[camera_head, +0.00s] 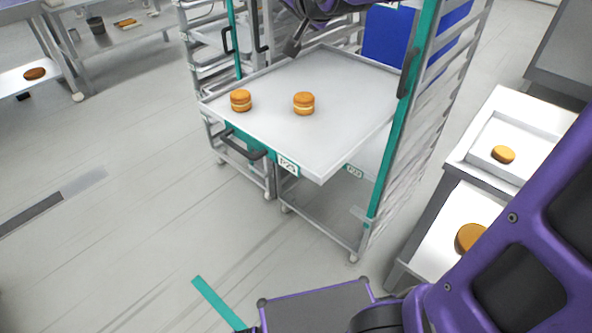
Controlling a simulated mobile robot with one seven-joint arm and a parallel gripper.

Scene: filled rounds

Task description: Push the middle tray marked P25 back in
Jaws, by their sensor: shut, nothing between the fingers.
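The tray marked P25 (345,100) is a flat light-grey tray sticking well out of the rack (379,160) toward me. Its label (288,165) is on the front edge. Two golden filled rounds stand on it, one at the left (240,100) and one near the middle (304,103). My gripper (292,48) shows at the top of the view, over the tray's far part. Its fingers are shut and empty. I cannot tell whether it touches the tray. The arm hides part of the rack behind it.
A second label (354,171) shows lower in the rack. A black handle (243,144) is near the tray's front left. At right, a stand (457,180) holds trays with rounds. Tables (55,85) stand at far left. The floor (130,200) at front left is open.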

